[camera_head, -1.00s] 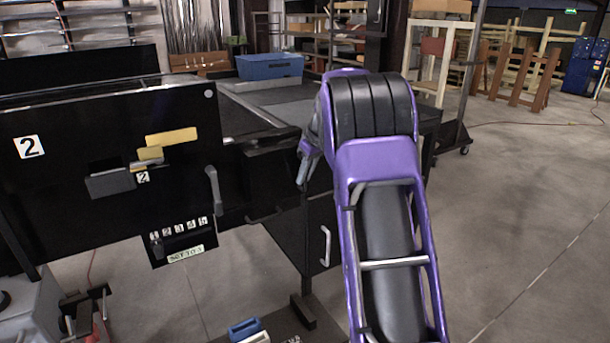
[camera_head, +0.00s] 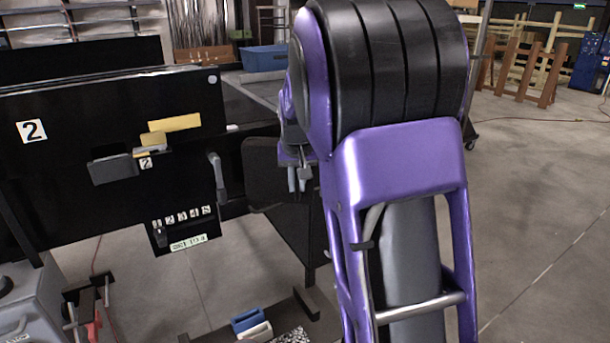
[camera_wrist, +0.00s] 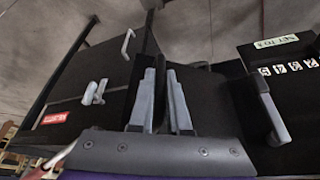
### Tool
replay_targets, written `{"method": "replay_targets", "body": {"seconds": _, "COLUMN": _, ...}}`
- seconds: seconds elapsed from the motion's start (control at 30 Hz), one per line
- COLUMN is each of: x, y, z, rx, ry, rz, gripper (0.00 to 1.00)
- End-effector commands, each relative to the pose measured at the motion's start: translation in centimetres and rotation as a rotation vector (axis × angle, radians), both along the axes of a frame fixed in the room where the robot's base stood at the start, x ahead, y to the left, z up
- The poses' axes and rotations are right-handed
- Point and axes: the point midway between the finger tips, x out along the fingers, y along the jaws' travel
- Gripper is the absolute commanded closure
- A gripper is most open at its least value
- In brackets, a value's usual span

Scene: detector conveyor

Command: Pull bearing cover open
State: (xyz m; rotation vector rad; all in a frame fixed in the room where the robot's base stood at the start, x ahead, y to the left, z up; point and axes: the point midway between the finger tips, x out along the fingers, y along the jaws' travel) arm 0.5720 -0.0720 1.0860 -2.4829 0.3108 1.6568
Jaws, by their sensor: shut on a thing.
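The bearing cover (camera_head: 268,165) is a black panel to the right of the black panel marked 2 in the head view. It stands at an angle, with a dark gap beside it. My gripper (camera_head: 299,178) is at its right edge, partly hidden by my purple arm. In the wrist view my gripper (camera_wrist: 161,85) has its two grey fingers on either side of a thin dark edge, which appears to be the cover's edge. The fingers are shut on it. The exact contact is too dark to see.
A grey lever handle (camera_head: 217,178) sits on the machine left of the cover. The black panel marked 2 (camera_head: 60,190) fills the left. Blue and white blocks (camera_head: 247,320) lie low in front. Pale handles (camera_wrist: 128,45) show in the wrist view. Open floor lies right.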

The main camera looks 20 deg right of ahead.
Motion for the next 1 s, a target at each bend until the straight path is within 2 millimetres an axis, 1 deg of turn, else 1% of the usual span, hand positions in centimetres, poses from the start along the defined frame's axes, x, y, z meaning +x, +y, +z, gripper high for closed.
{"method": "replay_targets", "body": {"seconds": 0.03, "x": -0.5, "y": 0.9, "z": 0.2, "rx": -0.001, "ry": -0.001, "rz": -0.037, "gripper": 1.0}}
{"method": "replay_targets", "body": {"seconds": 0.07, "x": -0.7, "y": 1.3, "z": 0.2, "rx": -0.002, "ry": 0.0, "rz": -0.059, "gripper": 1.0}}
{"method": "replay_targets", "body": {"seconds": 0.2, "x": -1.7, "y": 3.0, "z": 0.2, "rx": 0.0, "ry": -0.001, "rz": -0.056, "gripper": 1.0}}
{"method": "replay_targets", "body": {"seconds": 0.37, "x": -2.5, "y": 5.3, "z": 0.2, "rx": 0.0, "ry": -0.001, "rz": -0.052, "gripper": 1.0}}
{"method": "replay_targets", "body": {"seconds": 0.43, "x": -2.7, "y": 6.5, "z": 0.1, "rx": -0.001, "ry": -0.001, "rz": -0.121, "gripper": 1.0}}
{"method": "replay_targets", "body": {"seconds": 0.7, "x": -2.9, "y": 10.0, "z": 0.1, "rx": -0.001, "ry": -0.001, "rz": -0.338, "gripper": 1.0}}
{"method": "replay_targets", "body": {"seconds": 1.0, "x": -2.6, "y": 12.8, "z": 0.1, "rx": 0.0, "ry": -0.001, "rz": -0.334, "gripper": 1.0}}
